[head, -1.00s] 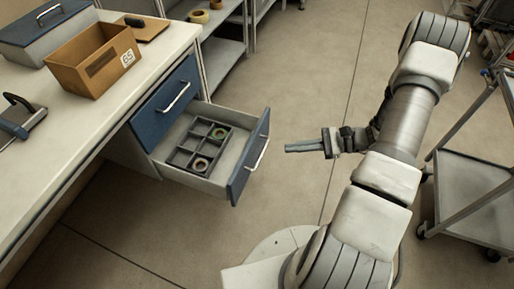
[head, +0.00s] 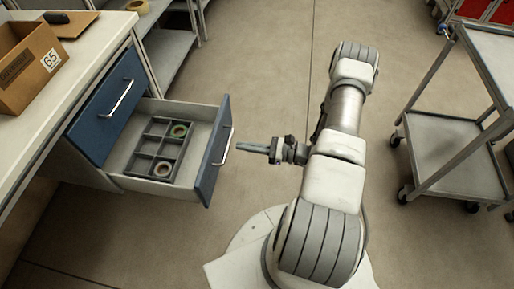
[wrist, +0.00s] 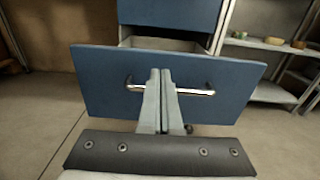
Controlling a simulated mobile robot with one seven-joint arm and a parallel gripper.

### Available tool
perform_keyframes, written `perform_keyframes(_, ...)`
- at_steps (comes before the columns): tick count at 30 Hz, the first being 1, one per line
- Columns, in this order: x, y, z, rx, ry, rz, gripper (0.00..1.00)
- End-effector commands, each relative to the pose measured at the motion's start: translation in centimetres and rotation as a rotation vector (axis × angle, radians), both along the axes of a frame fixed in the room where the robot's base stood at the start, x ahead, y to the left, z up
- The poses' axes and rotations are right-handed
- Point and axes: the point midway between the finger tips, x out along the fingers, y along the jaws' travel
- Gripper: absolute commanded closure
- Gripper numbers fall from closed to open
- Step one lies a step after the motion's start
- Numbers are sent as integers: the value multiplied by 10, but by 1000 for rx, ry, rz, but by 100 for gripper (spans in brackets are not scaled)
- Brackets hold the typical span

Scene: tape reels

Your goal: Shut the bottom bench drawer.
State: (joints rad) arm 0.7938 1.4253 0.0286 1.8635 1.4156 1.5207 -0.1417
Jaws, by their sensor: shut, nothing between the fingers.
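The bottom bench drawer (head: 214,150) stands pulled out, with a blue front and a bar handle. In the wrist view its blue front (wrist: 105,85) faces me, with the chrome handle (wrist: 200,92) running behind my fingers. My gripper (head: 241,147) is shut and empty, pointing at the drawer front near the handle. A small gap seems to lie between fingertips and front; the wrist view (wrist: 160,75) does not show whether they touch.
The upper blue drawer (head: 108,108) is shut. A cardboard box (head: 28,65) stands on the bench top. A metal cart (head: 445,150) stands at the right. Shelving (head: 165,55) stands behind the bench. The floor between bench and cart is mostly clear.

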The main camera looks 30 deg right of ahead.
Motion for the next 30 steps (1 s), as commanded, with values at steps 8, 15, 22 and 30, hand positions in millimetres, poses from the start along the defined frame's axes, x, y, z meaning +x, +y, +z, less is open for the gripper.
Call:
perform_keyframes(8, 30, 43, -2, -1, 1, 3, 100)
perform_keyframes(15, 41, 57, 0, -1, 1, 2, 100)
perform_keyframes(22, 42, 58, 0, -2, 1, 1, 100)
perform_keyframes(30, 42, 59, 0, -2, 1, 1, 100)
